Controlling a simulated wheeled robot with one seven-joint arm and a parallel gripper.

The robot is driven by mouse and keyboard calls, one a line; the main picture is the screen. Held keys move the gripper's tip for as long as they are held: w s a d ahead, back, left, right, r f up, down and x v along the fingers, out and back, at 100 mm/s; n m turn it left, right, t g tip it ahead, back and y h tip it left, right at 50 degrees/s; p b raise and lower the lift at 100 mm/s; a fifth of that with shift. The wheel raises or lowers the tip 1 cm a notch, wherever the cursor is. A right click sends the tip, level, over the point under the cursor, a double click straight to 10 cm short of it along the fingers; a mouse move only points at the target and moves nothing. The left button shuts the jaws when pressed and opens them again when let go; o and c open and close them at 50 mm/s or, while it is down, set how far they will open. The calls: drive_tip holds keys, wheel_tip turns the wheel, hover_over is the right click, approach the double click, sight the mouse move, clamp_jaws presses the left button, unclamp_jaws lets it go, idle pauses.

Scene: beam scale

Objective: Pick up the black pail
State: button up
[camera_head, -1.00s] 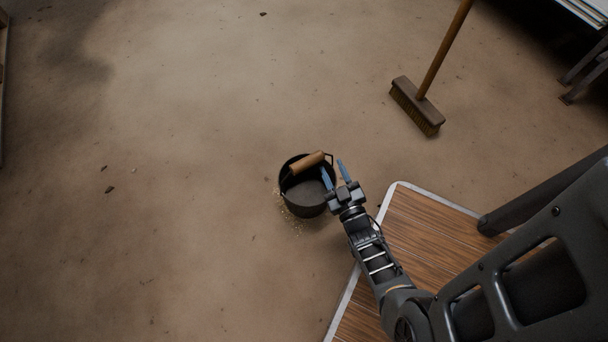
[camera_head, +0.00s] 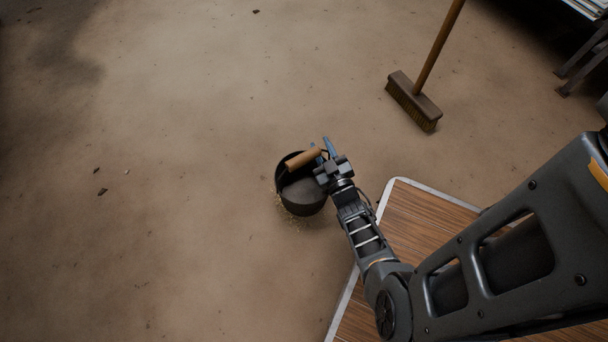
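The black pail (camera_head: 302,199) stands on the floor near the middle of the head view. Its wooden handle grip (camera_head: 303,159) lies across the upper part of its opening. My gripper (camera_head: 328,150) is at the pail's right rim, by the right end of the handle grip. Its blue fingers look apart, with a narrow gap between them. The gripper body covers part of the pail's right side. I cannot tell whether a finger touches the handle or its wire.
A wood-topped table with a pale edge (camera_head: 437,194) stands below my arm at lower right. A broom (camera_head: 414,101) stands on the floor at upper right. Pale crumbs lie by the pail. The floor on the left is clear apart from small debris.

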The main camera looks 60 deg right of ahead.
clamp_jaws()
idle(1.1)
